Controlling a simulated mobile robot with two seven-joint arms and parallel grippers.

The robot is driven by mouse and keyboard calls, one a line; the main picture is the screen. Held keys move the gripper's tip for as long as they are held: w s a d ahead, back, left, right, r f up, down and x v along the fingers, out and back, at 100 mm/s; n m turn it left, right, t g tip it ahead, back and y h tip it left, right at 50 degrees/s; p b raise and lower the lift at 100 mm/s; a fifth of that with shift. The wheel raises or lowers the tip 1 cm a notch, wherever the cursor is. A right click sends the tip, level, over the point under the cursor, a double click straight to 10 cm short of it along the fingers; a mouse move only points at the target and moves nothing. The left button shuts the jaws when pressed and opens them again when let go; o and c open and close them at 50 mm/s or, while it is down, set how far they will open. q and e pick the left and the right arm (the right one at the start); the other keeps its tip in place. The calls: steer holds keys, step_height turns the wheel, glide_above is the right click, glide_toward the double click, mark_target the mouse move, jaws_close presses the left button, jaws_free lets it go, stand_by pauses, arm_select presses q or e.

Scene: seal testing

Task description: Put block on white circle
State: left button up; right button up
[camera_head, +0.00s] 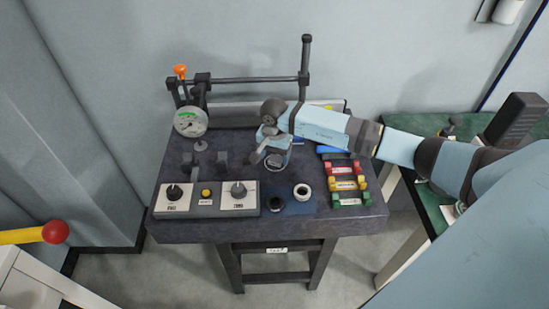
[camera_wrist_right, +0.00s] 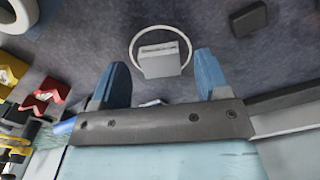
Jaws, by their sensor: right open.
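In the right wrist view a pale grey block (camera_wrist_right: 160,62) sits inside the thin white circle (camera_wrist_right: 185,38) on the dark bench top, overlapping the circle's lower edge in the picture. My right gripper (camera_wrist_right: 163,82) is open, with its two blue fingers apart on either side of the block's near end. The fingers do not visibly press on the block. In the head view my right gripper (camera_head: 262,153) is over the middle of the bench, and part of the white circle (camera_head: 277,161) shows beside it. My left gripper is not in view.
The dark bench (camera_head: 225,230) holds a pressure gauge (camera_head: 190,122), a knob panel (camera_head: 239,197), a black ring (camera_head: 275,193), a white ring (camera_head: 302,192) and coloured clamps (camera_head: 346,184) at the right. A dark block (camera_head: 222,158) stands left of the gripper.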

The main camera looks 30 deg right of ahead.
mark_target(274, 160)
step_height(274, 160, up, 10)
steer(key=shift+r+b, duration=0.25)
steer(key=shift+b, duration=0.2)
